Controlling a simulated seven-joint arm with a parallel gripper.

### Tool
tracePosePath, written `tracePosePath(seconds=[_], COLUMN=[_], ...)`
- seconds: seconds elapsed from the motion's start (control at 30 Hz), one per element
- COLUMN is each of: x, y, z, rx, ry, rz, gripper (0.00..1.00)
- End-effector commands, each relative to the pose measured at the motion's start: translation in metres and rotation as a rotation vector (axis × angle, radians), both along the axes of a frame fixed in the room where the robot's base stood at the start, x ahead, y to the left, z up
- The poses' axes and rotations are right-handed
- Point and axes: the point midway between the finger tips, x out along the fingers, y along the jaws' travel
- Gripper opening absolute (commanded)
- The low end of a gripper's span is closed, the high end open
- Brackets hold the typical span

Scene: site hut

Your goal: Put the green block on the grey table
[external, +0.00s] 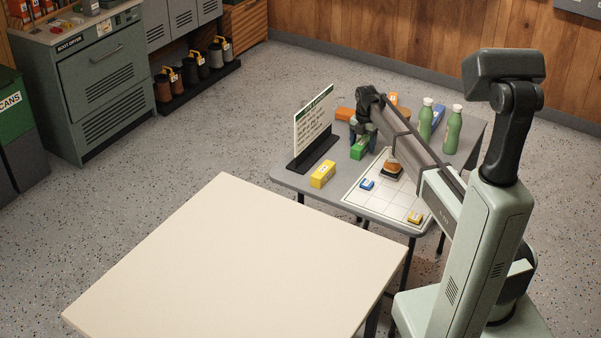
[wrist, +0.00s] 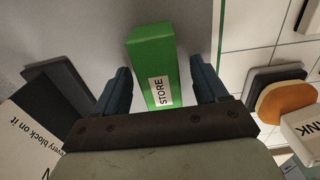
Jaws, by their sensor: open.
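The green block (external: 359,149) lies on the grey table (external: 345,182), beside the white gridded mat. In the wrist view the green block (wrist: 153,55) has a white label reading STORE and lies between my two blue fingers, with a gap on each side. My gripper (external: 363,138) points down over the block, and its open fingers (wrist: 160,70) also show in the wrist view. I cannot tell how far the fingertips are above the tabletop.
A sign (external: 313,118) on a dark base stands left of the block. A yellow block (external: 322,174), small pieces on the gridded mat (external: 385,203), orange blocks (external: 345,114), and green bottles (external: 453,130) share the grey table. A bare cream table (external: 235,265) stands in front.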

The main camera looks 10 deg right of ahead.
Motion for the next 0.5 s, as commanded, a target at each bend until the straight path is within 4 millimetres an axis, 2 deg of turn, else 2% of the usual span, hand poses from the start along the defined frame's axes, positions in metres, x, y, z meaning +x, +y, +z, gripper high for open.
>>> tracePosePath(seconds=[0.17,0.5], x=[0.000,0.001], y=[0.000,0.000], z=[0.016,0.078], rx=[0.000,0.000], ry=[-0.003,-0.003], rz=[0.000,0.000], gripper=[0.72,0.72])
